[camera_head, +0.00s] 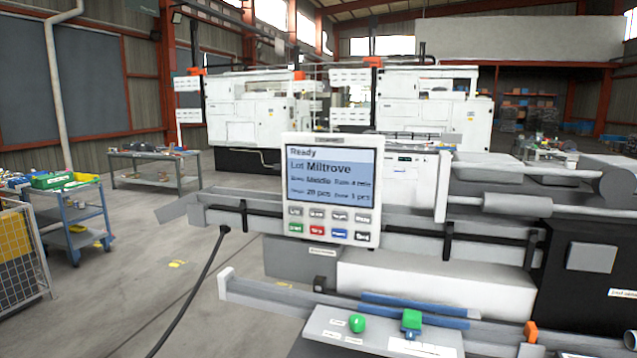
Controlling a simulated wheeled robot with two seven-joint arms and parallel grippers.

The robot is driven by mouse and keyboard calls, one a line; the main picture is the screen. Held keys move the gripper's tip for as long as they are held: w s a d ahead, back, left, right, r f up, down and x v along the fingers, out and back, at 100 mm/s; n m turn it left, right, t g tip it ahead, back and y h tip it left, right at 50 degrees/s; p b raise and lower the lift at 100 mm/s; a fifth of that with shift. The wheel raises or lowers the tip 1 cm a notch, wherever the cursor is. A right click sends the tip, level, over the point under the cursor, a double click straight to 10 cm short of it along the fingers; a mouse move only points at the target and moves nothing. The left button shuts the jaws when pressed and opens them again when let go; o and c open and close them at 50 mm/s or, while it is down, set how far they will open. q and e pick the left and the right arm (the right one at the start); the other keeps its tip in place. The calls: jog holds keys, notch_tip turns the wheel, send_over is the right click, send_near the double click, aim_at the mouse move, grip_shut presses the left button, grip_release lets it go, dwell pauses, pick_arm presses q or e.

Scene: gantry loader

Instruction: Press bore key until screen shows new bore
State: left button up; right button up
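The control panel (328,188) stands upright near the middle of the view, facing me. Its lit screen (332,175) reads "Ready" and "Lot Miltrove". A smaller line below seems to read "Bore Middle", and the lowest line shows small piece counts. Under the screen are two rows of keys. The upper row is grey (328,215); its labels are too small to read surely, so I cannot tell which is the bore key. The lower row has a green key (296,227), a red key (317,230), a blue key (340,233) and a dark key (362,236). Neither gripper shows.
The loader's grey rails (460,240) run behind the panel to the right. In front lies a sloped plate (385,335) with a green knob (357,323). A black cable (195,285) hangs at the left. A blue cart (75,215) stands far left; floor between is clear.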

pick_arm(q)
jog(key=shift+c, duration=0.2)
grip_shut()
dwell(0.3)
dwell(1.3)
